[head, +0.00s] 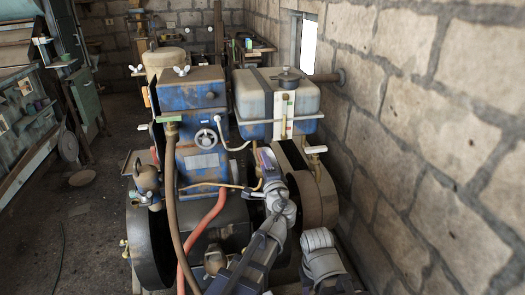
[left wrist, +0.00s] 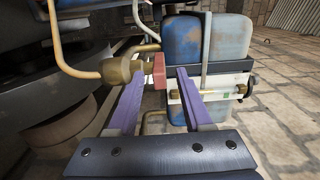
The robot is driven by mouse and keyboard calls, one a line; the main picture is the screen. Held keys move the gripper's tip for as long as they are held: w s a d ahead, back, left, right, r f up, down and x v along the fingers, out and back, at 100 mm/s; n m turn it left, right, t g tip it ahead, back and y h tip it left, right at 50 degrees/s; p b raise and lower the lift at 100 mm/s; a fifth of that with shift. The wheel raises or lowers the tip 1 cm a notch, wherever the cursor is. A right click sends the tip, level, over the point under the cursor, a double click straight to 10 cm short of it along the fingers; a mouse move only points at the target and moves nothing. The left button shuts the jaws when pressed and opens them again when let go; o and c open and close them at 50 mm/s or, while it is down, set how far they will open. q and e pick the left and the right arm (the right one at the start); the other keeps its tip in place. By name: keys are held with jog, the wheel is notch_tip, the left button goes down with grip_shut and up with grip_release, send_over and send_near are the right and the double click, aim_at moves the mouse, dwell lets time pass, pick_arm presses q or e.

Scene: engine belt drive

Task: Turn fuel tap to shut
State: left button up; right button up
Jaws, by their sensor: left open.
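The fuel tap is a brass body (left wrist: 125,70) with a flat red handle (left wrist: 159,70), seen in the left wrist view. My left gripper (left wrist: 160,74) is open, with one purple finger on each side of the red handle. Whether either finger touches the handle I cannot tell. The tap sits near the blue and off-white fuel tank (left wrist: 226,45), which also shows in the head view (head: 280,97). In the head view my left gripper (head: 268,160) is just below the tank, and I cannot make out the tap there. My right gripper is out of view.
The blue engine (head: 202,150) stands left of the tank, with a red hose (head: 205,229) and thin brass pipes close to my left arm. A level gauge (head: 286,116) is on the tank's front. A stone wall (head: 430,120) closes off the right side.

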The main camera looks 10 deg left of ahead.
aim_at(259, 150)
pick_arm(q)
jog(key=x, duration=0.7)
jog(key=shift+w+a, duration=0.2)
jog(key=shift+w, duration=0.2)
grip_shut()
jog(key=shift+s, duration=0.1)
